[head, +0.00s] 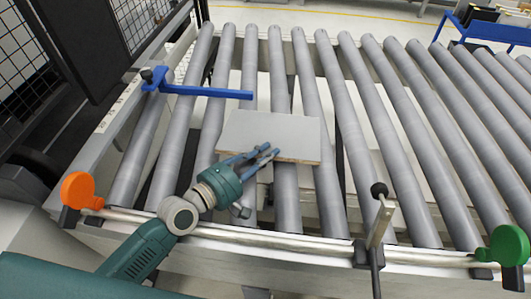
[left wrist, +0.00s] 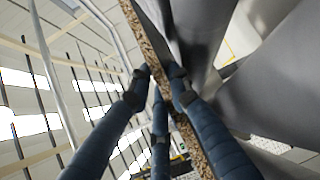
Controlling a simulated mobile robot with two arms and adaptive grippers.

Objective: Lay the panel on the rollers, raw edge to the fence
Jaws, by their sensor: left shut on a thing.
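The panel (head: 270,132) is a flat board with a light grey face and a brown chipboard raw edge along its near side. It lies over the middle-left rollers (head: 345,130); I cannot tell whether it touches them. My left gripper (head: 265,154) is shut on the panel's near edge. In the left wrist view, my left gripper's fingers (left wrist: 158,88) straddle the panel, whose speckled raw edge (left wrist: 140,38) faces the camera. Which part is the fence is not clear; a metal rail (head: 300,246) runs along the near side. My right gripper is not in view.
A blue bar (head: 210,92) reaches over the rollers from the left frame, beyond the panel. An orange knob (head: 80,190) and a green knob (head: 508,245) sit at the near side. A black-knobbed lever (head: 379,215) stands on the near rail. Rollers on the right are clear.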

